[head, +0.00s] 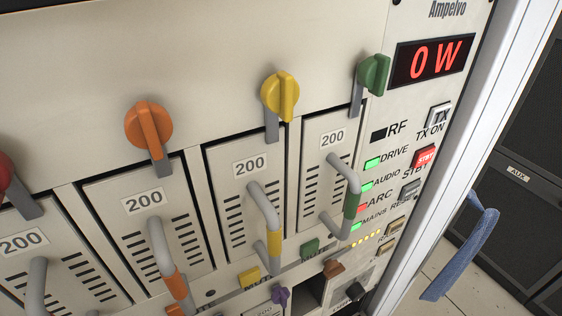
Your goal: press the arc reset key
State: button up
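The rack's control panel is on the right. A grey key (410,188) sits there, with small lettering below it that seems to read RESET. The ARC lamp (362,208) to its left is lit red. The DRIVE lamp (373,163), AUDIO lamp (367,187) and MAINS lamp (356,226) are green. Above the grey key are a red STBY key (425,157) and a whitish TX key (440,115). Two beige keys (395,226) are below it. The display (432,60) reads 0 W. My gripper is not in view.
Modules with protruding grey handles (263,220) and coloured knobs, yellow (281,95), orange (149,126) and green (374,75), stand left of the keys. A blue strap-like object (463,255) is right of the white rack edge (455,150). Dark cabinets (515,200) stand behind.

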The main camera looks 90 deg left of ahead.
aim_at(412, 190)
jog(key=u, duration=0.75)
jog(key=k, duration=0.15)
jog(key=u, duration=2.7)
jog(key=k, duration=1.2)
jog(key=z, duration=0.2)
jog(key=i, duration=0.95)
jog(key=u, duration=0.05)
